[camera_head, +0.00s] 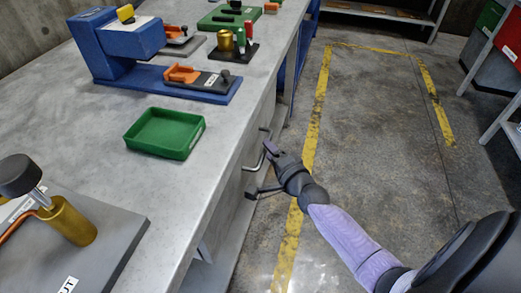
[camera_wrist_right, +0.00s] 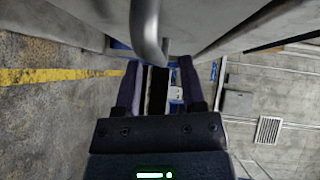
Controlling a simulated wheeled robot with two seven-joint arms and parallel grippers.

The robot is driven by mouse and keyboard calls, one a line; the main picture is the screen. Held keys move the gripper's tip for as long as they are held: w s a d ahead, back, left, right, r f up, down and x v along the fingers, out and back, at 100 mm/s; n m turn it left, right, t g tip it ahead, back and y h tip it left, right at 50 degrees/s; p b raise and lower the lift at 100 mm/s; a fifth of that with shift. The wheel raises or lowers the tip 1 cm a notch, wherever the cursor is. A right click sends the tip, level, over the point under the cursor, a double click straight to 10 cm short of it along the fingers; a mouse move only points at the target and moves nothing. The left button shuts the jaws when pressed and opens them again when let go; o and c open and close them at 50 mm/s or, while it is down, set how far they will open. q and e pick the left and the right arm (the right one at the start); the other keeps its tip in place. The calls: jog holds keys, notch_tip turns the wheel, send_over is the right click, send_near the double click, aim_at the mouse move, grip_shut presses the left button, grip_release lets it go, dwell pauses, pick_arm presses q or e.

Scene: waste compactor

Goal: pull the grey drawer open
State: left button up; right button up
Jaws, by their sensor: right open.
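The grey drawer's front (camera_head: 236,188) is in the side of the grey workbench and is seen at a steep angle in the head view. A grey bar handle (camera_head: 256,163) sticks out from it. My right gripper (camera_head: 261,170) is open beside this handle, with one finger above and one below it in the picture. In the right wrist view the curved handle (camera_wrist_right: 148,35) comes down from the top and ends between the two fingers of my gripper (camera_wrist_right: 159,68). I cannot tell whether they touch it. My left gripper is not in view.
Another handle (camera_head: 265,133) sits further along the bench side. On the workbench (camera_head: 215,140) are a green tray (camera_head: 163,134), a blue press (camera_head: 115,45) and a grey plate (camera_head: 100,225) with a brass cylinder (camera_head: 68,222). The floor (camera_head: 385,130) right of the bench is clear.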

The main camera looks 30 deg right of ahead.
jog(key=shift+w+f+b, duration=0.2)
jog(key=shift+w+b, duration=0.15)
jog(key=shift+w, duration=0.95)
grip_shut()
dwell(0.5)
